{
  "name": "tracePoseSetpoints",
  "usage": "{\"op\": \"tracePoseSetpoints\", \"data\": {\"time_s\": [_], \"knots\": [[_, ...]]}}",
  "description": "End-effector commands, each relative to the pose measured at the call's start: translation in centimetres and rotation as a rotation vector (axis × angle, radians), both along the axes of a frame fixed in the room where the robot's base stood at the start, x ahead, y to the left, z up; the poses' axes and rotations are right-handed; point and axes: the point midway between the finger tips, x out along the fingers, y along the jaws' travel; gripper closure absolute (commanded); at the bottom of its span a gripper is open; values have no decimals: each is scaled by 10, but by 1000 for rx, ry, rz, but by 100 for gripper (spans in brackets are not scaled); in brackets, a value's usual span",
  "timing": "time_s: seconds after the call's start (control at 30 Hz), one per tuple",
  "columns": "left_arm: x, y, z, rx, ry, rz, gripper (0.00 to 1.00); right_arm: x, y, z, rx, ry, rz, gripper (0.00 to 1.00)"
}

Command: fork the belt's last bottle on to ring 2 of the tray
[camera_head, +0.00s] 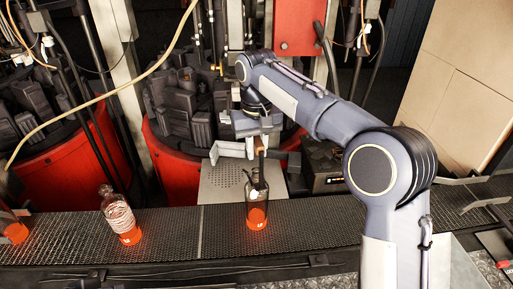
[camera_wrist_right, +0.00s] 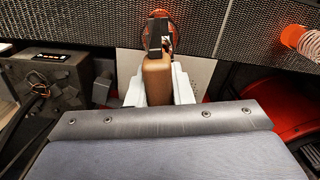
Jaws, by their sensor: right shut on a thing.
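My right gripper (camera_head: 253,148) is shut on the brown handle of a fork tool (camera_head: 262,140); the handle also shows between the pale fingers in the right wrist view (camera_wrist_right: 157,82). The fork's dark end reaches down to the neck of a clear bottle with orange in its lower part (camera_head: 257,213). This bottle stands upright on the belt (camera_head: 180,240); I cannot tell whether the fork grips its neck. In the wrist view the bottle (camera_wrist_right: 172,20) is partly hidden behind the fork. I cannot make out a tray with rings. My left gripper is out of view.
A second bottle (camera_head: 120,217) with ribbed walls stands farther left on the belt, and an orange item (camera_head: 14,232) is at the left edge. A pale perforated plate (camera_head: 222,185) lies behind the belt. Red drums with dark moulds (camera_head: 185,160) stand behind. The belt between the bottles is clear.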

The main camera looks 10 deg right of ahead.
Motion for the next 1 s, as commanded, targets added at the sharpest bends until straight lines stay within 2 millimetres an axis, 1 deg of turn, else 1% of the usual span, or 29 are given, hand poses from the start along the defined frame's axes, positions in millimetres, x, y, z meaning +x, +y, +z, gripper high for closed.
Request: {"op": "tracePoseSetpoints", "data": {"time_s": [0.73,1.0], "knots": [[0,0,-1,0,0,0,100,0,0,14,2,-3,1,100],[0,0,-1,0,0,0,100,0,0,16,2,-3,1,100]]}}
